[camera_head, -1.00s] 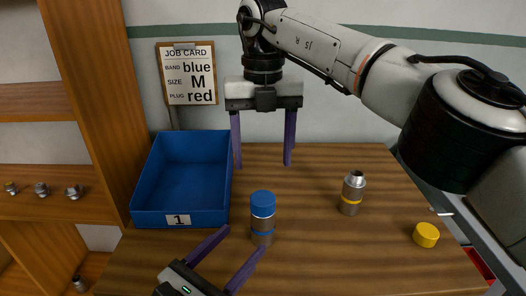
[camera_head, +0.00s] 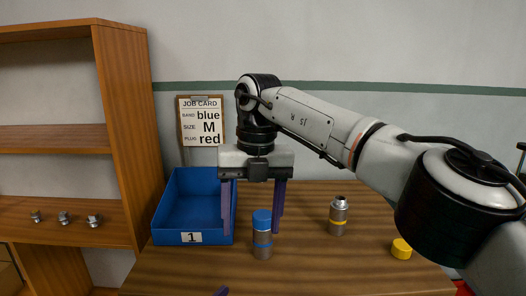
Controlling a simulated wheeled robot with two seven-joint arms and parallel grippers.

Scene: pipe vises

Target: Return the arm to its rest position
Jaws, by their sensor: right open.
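My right gripper (camera_head: 251,230) hangs fingers down from the arm coming in from the right. Its two purple fingers are wide apart and nothing shows held between them. In the picture its fingers overlap the blue bin's right side and flank the top of a grey cylinder with a blue cap and blue band (camera_head: 262,236); I cannot tell the depth between them. My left gripper (camera_head: 221,291) shows only as a purple fingertip at the bottom edge; the rest is out of view.
A blue bin (camera_head: 191,239) marked 1 stands on the wooden table. A job card (camera_head: 201,121) reads blue, M, red. Shelves (camera_head: 62,217) with metal fittings stand left.

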